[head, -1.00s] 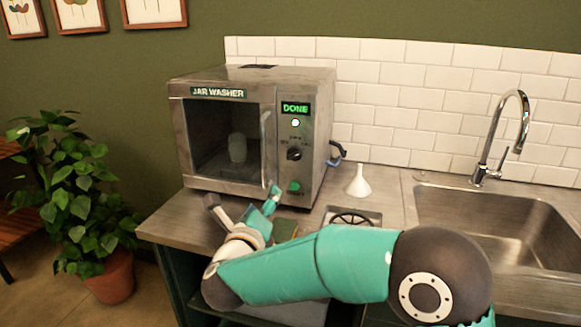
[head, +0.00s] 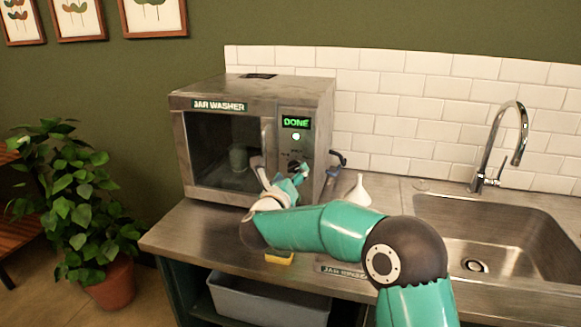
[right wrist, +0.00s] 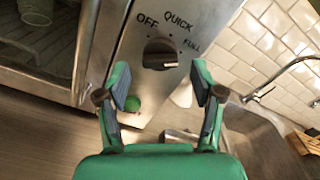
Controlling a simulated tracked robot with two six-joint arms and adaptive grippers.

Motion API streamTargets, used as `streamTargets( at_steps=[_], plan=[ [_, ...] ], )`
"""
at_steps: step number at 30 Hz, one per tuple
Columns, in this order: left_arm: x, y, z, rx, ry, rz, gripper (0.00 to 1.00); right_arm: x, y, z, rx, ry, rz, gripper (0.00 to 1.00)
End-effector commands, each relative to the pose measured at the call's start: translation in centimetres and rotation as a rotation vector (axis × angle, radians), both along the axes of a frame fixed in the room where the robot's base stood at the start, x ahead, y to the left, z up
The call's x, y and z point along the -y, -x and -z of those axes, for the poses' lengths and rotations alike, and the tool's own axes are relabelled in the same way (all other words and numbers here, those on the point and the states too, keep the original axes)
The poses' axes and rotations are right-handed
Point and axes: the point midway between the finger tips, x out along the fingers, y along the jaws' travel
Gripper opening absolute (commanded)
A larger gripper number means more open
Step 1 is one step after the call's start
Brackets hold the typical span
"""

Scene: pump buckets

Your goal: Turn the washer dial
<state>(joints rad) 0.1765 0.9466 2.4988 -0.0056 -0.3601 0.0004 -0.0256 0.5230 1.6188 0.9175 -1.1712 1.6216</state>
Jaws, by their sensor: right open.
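The jar washer (head: 228,104) stands on the counter with its door shut and a lit DONE display (head: 296,122). The black washer dial (right wrist: 160,54) shows in the right wrist view, among the labels OFF, QUICK and FULL. A pale mark lies on the dial's lower right side. A green button (right wrist: 132,104) sits below it. My right gripper (right wrist: 167,96) is open, its fingers spread below the dial and apart from it. In the head view my right gripper (head: 281,176) is in front of the control panel and largely hides the dial. My left gripper is out of view.
The door handle (head: 266,145) stands out left of the panel. A jar (head: 238,158) is behind the door glass. A white funnel (head: 357,191) and a sink (head: 480,220) with a tap (head: 514,135) are to the right. A yellow item (head: 279,258) lies at the counter's front.

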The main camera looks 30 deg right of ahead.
Motion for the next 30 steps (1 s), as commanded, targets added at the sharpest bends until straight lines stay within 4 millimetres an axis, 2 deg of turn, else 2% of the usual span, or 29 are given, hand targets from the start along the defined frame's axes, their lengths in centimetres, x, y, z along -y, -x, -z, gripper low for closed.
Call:
streamTargets(
  at_steps=[6,16,17,27,28,30],
  plan=[
    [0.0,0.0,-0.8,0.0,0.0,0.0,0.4,1.6,-1.3,0.0,-0.001,0.0,0.001,0.67],
    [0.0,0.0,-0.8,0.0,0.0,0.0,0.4,1.8,-1.5,0.0,0.0,0.0,0.0,0.67],
    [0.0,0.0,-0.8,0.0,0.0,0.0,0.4,1.8,-1.5,0.0,0.0,0.0,0.0,0.63],
    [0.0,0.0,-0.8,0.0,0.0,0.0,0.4,1.8,-1.5,0.0,0.0,0.0,0.0,0.07],
    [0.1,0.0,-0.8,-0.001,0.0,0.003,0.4,0.6,-1.7,0.0,0.0,0.0,-0.006,0.07],
    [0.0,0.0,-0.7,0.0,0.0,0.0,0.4,1.3,-1.6,0.1,-0.002,0.001,-0.003,0.07]
  ],
)
